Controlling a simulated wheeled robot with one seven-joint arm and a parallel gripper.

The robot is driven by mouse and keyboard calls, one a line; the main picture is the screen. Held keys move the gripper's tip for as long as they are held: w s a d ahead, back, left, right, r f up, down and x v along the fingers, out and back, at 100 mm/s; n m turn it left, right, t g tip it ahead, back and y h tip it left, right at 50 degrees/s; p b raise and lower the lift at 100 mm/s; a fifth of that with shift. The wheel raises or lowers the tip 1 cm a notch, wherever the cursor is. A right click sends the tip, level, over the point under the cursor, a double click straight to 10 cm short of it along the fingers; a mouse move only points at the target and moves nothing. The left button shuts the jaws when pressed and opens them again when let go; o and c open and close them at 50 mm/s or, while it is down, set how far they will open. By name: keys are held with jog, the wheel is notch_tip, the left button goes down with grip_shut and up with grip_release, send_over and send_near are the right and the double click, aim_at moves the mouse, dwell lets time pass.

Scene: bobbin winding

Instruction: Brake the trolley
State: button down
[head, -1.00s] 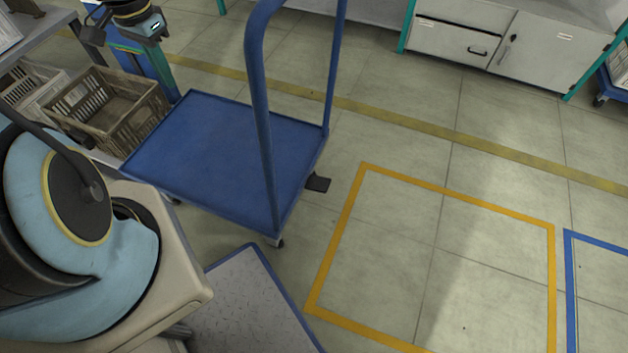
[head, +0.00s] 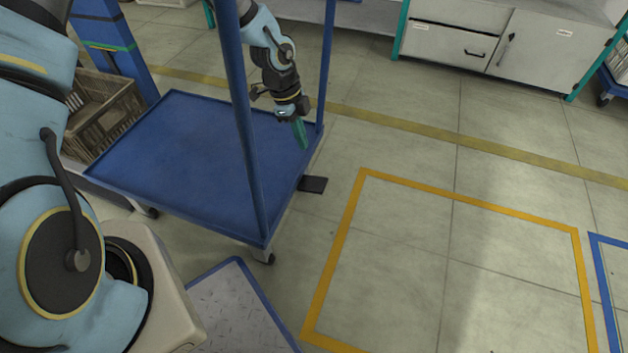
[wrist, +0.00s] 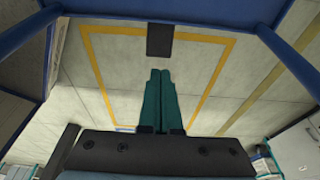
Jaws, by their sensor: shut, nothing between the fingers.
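The blue trolley (head: 190,150) stands on the floor with its tall blue push handle (head: 240,120) on its right side. A dark brake pedal (head: 313,184) sticks out low from the trolley's right edge. It also shows in the wrist view (wrist: 159,40), just beyond the fingertips. My gripper (head: 301,142) is over the deck's right edge, between the handle's uprights, its green fingers pointing down. In the wrist view the fingers (wrist: 160,75) are together and empty. A gap shows between the fingertips and the pedal in the head view.
A yellow floor outline (head: 350,215) lies right of the trolley, its inside empty. A brown crate (head: 105,110) stands left of the trolley. A grey blue-edged mat (head: 235,310) lies in front. Grey cabinets (head: 545,50) stand at the back right.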

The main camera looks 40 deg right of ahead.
aim_at(320, 184)
jog(key=b+x, duration=0.3)
jog(key=x, duration=1.1)
jog(key=shift+w+a, duration=0.1)
jog(key=shift+s+f, duration=0.25)
dwell(0.7)
jog(key=shift+s+d+f, duration=0.25)
jog(key=shift+d+f, duration=0.05)
jog(key=shift+f, duration=0.05)
jog(key=shift+x, duration=0.95)
jog(key=shift+s+d, duration=0.1)
jog(key=shift+s, duration=0.05)
notch_tip(320, 184, up, 14)
jog(key=s+d+p, duration=0.1)
jog(key=s+p, duration=0.2)
jog(key=p, duration=0.1)
jog(key=shift+d, duration=0.4)
